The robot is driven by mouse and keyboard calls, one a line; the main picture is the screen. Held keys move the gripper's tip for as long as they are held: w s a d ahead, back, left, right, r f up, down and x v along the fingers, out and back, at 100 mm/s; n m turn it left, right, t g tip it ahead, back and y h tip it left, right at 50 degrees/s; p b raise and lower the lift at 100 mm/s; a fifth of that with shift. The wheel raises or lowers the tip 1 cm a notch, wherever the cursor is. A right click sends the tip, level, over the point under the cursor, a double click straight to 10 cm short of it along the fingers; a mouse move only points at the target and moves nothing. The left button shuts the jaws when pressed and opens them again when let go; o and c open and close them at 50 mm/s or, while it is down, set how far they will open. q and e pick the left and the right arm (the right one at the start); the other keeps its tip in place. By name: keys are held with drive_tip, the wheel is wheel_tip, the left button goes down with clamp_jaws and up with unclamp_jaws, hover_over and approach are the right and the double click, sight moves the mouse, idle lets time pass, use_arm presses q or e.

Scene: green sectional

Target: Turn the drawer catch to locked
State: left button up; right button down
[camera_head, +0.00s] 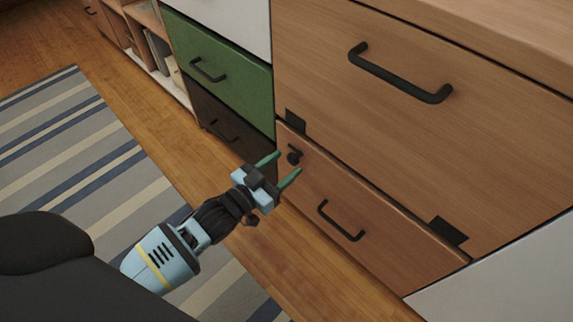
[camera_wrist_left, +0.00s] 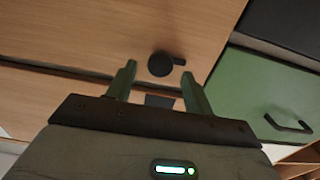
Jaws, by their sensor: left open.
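The drawer catch (camera_head: 293,155) is a small black round knob with a short lever, on the lower wooden drawer front (camera_head: 330,190) near its upper left corner. In the left wrist view the catch (camera_wrist_left: 161,64) lies ahead of and between the fingertips, its lever pointing right. My left gripper (camera_head: 281,168) is open, with its green fingers pointing at the drawer front close to the catch. In the left wrist view my left gripper (camera_wrist_left: 158,80) has nothing between its fingers. I cannot tell any contact with the catch. My right gripper is not in view.
A black drawer handle (camera_head: 340,221) sits right of the catch. A larger wooden front with a black handle (camera_head: 400,75) is above. A green drawer (camera_head: 222,62) and a dark drawer (camera_head: 232,130) stand to the left. Wood floor and a striped rug (camera_head: 75,150) lie open.

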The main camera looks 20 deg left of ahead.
use_arm(q)
drive_tip(key=shift+w+d, duration=0.25)
drive_tip(key=shift+w, duration=0.35)
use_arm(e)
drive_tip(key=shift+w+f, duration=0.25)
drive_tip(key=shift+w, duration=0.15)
use_arm(q)
drive_tip(key=c, duration=1)
drive_tip(key=shift+o, duration=0.2)
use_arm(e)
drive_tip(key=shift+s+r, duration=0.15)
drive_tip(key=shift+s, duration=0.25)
